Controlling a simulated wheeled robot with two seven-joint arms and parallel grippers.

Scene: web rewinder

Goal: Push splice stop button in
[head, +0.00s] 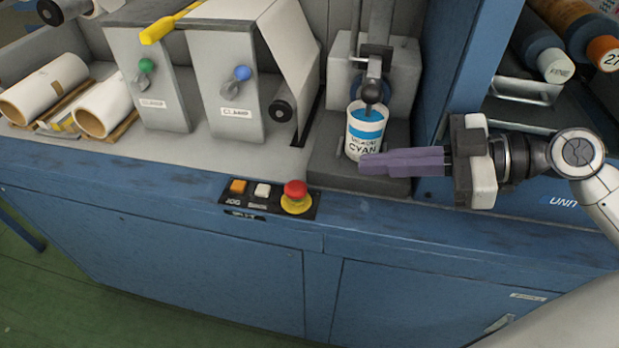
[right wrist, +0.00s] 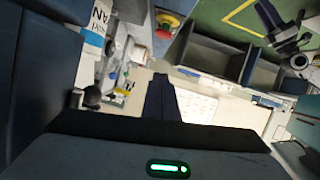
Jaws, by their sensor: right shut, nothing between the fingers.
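The splice stop button is a red mushroom head on a yellow collar (head: 295,194), on a dark panel on the blue front ledge. It also shows at the top of the right wrist view (right wrist: 168,20). My right gripper (head: 362,164) is shut and empty, its purple fingers pointing left. In the head picture the fingertips are above and right of the button, apart from it, and overlap the lower edge of the cyan can (head: 366,130). My left gripper is outside the head view; a dark gripper shape (right wrist: 285,35), likely mine, shows small in the right wrist view, its jaws unclear.
An orange button (head: 238,186) and a white button (head: 262,190) share the panel, left of the red one. The cyan can stands on a grey stand behind the ledge. A blue upright (head: 455,70) rises behind my right gripper. The ledge right of the panel is clear.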

